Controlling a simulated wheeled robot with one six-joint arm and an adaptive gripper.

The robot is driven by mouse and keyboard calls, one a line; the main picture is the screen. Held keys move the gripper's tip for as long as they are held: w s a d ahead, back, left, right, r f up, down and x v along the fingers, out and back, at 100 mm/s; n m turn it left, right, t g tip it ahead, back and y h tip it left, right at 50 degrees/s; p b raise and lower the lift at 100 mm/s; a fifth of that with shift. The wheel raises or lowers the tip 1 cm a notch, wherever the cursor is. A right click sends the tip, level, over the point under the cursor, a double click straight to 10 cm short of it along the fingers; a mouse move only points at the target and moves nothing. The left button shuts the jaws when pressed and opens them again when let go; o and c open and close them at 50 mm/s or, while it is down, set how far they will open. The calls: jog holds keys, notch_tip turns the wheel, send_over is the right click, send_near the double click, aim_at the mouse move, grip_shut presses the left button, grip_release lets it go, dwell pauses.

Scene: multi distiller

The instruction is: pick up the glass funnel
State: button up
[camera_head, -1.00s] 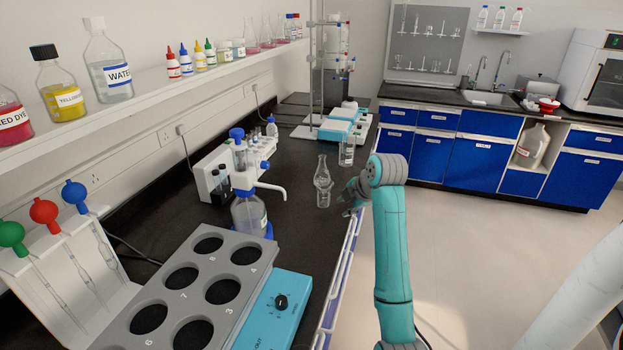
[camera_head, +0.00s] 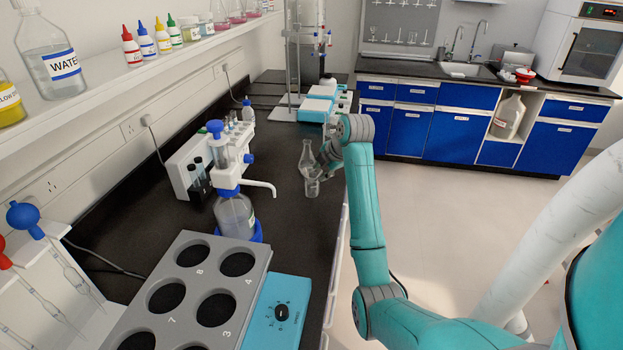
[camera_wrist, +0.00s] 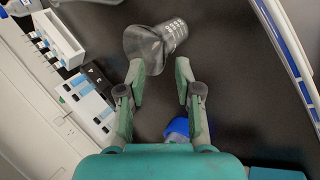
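In the head view, a clear glass piece (camera_head: 307,160) stands on the dark bench, with a narrow top, a wide middle and a cylindrical base. I take it to include the glass funnel, but cannot tell whether it is one piece or a funnel on a vessel. My gripper (camera_head: 322,158) is close to its right side, partly overlapping it in this view.
A dispenser bottle (camera_head: 235,214) with a blue base stands nearer on the bench. A grey rack with round holes (camera_head: 260,262) fills the front. A white holder with vials (camera_head: 185,160) is to the left, and blue-and-white devices (camera_head: 315,110) are behind.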

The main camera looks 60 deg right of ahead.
jog(key=x, duration=0.4)
jog(key=shift+f, duration=0.25)
grip_shut()
